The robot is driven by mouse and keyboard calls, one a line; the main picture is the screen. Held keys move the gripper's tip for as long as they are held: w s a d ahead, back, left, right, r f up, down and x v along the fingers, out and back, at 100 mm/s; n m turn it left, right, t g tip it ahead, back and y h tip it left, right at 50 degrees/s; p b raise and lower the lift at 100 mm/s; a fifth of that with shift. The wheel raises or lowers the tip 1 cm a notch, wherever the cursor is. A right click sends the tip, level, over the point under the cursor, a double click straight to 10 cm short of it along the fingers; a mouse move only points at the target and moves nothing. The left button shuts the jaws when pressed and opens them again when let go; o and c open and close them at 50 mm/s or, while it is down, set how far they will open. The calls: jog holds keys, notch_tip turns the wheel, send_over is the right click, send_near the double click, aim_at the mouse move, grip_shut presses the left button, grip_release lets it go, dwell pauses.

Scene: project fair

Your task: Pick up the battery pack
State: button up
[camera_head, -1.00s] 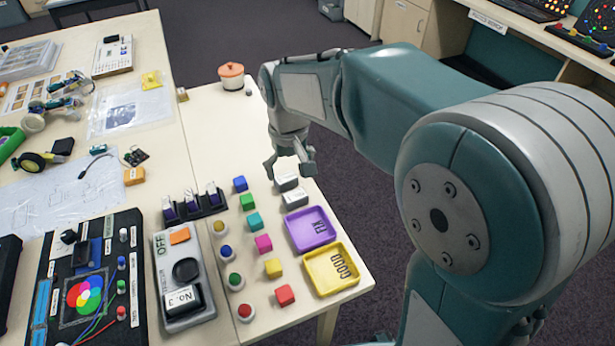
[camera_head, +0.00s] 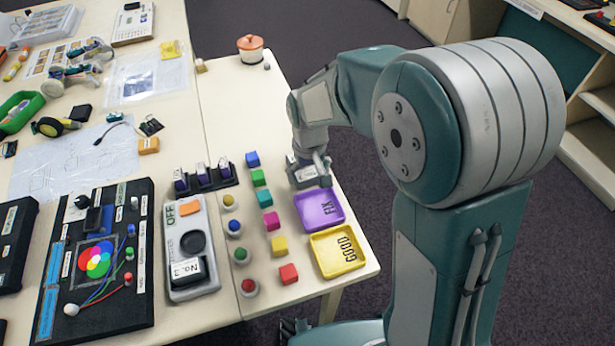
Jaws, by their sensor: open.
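My gripper (camera_head: 312,170) is open and low over the right table, just behind the purple FIX tray. A white block with a dark label (camera_head: 305,175) shows at its fingers, partly hidden; I cannot tell whether they touch it. Which object is the battery pack is not plain. A dark block with a white "No. 3" label (camera_head: 187,270) sits in a grey device (camera_head: 200,240) marked OFF. Several purple blocks with white labels (camera_head: 200,173) stand in a black rack (camera_head: 226,181).
The purple FIX tray (camera_head: 309,213) and yellow GOOD tray (camera_head: 357,263) lie near the table's right edge. Coloured cubes (camera_head: 271,222) and round knobs (camera_head: 235,226) stand in rows left of them.

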jog(key=shift+f, duration=0.4)
jog(key=shift+a, duration=0.25)
jog(key=c, duration=0.7)
jog(key=shift+d, duration=0.1)
jog(key=c, duration=0.3)
